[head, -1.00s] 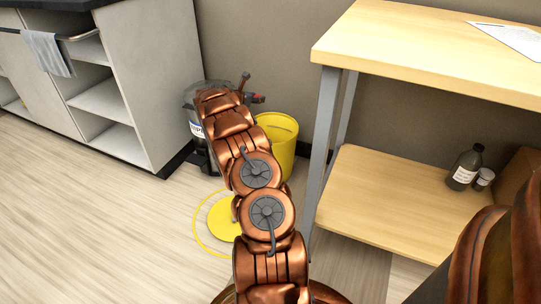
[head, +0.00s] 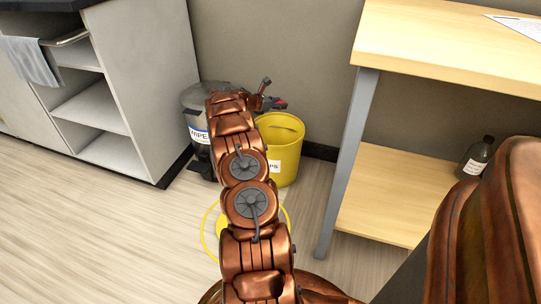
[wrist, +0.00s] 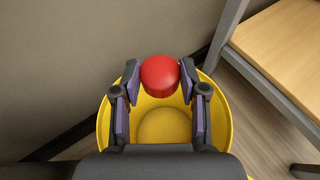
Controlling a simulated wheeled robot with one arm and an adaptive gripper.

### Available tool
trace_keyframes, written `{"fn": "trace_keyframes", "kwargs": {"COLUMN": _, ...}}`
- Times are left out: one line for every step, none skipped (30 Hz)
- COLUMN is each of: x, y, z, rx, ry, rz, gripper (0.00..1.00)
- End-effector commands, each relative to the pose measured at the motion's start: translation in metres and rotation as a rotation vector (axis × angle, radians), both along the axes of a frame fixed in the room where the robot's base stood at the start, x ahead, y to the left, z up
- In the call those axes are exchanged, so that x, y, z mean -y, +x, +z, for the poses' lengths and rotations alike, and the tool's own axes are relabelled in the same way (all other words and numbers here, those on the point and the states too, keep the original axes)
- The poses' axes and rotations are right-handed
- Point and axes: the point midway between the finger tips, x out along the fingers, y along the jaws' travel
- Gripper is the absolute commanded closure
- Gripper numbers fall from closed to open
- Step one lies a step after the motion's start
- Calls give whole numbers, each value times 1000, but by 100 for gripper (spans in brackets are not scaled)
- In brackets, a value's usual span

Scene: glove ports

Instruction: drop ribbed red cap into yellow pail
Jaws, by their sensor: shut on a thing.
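The red cap (wrist: 160,75) is held between the two fingers of my gripper (wrist: 160,88) in the wrist view. Its smooth round top faces the camera; I cannot make out ribs. The yellow pail (wrist: 222,112) lies below the cap and fingers, its open mouth around them in this view. The pail's inside looks empty where it shows. In the head view the yellow pail (head: 287,165) stands on the floor by the wall, partly behind my arm. My gripper (head: 276,103) is small there, near the pail's upper left rim, and the cap is hard to make out.
A grey bin (head: 199,115) labelled for wipes stands left of the pail. A wooden bench (head: 388,200) with a lower shelf stands to the right, with a dark bottle (head: 475,158) on it. A white cabinet (head: 150,85) is at left. A yellow floor ring (head: 287,222) lies in front.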

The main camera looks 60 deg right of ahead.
Motion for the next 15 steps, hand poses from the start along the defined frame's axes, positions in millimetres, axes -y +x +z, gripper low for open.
{"fn": "trace_keyframes", "kwargs": {"x": 1, "y": -3, "z": -4, "rx": 0, "ry": 0, "rz": -4, "gripper": 69}}
{"fn": "trace_keyframes", "kwargs": {"x": 2, "y": -4, "z": -5, "rx": 0, "ry": 0, "rz": -6, "gripper": 69}}
{"fn": "trace_keyframes", "kwargs": {"x": 3, "y": -6, "z": -8, "rx": -1, "ry": 1, "rz": -7, "gripper": 69}}
{"fn": "trace_keyframes", "kwargs": {"x": 3, "y": -7, "z": -10, "rx": 0, "ry": 0, "rz": -9, "gripper": 69}}
{"fn": "trace_keyframes", "kwargs": {"x": 3, "y": -7, "z": -13, "rx": 0, "ry": 1, "rz": -9, "gripper": 69}}
{"fn": "trace_keyframes", "kwargs": {"x": 3, "y": -8, "z": -16, "rx": -1, "ry": 1, "rz": -10, "gripper": 69}}
{"fn": "trace_keyframes", "kwargs": {"x": 4, "y": -8, "z": -19, "rx": -1, "ry": 1, "rz": -10, "gripper": 69}}
{"fn": "trace_keyframes", "kwargs": {"x": 4, "y": -8, "z": -22, "rx": -1, "ry": 1, "rz": -10, "gripper": 69}}
{"fn": "trace_keyframes", "kwargs": {"x": 4, "y": -8, "z": -27, "rx": 0, "ry": 2, "rz": -10, "gripper": 69}}
{"fn": "trace_keyframes", "kwargs": {"x": 4, "y": -8, "z": -30, "rx": -1, "ry": 2, "rz": -10, "gripper": 69}}
{"fn": "trace_keyframes", "kwargs": {"x": 3, "y": -8, "z": -34, "rx": -1, "ry": 2, "rz": -9, "gripper": 69}}
{"fn": "trace_keyframes", "kwargs": {"x": 3, "y": -8, "z": -38, "rx": -1, "ry": 2, "rz": -9, "gripper": 69}}
{"fn": "trace_keyframes", "kwargs": {"x": 3, "y": -8, "z": -42, "rx": -1, "ry": 2, "rz": -9, "gripper": 69}}
{"fn": "trace_keyframes", "kwargs": {"x": 3, "y": -8, "z": -45, "rx": -1, "ry": 2, "rz": -9, "gripper": 69}}
{"fn": "trace_keyframes", "kwargs": {"x": 3, "y": -8, "z": -49, "rx": -1, "ry": 2, "rz": -9, "gripper": 69}}
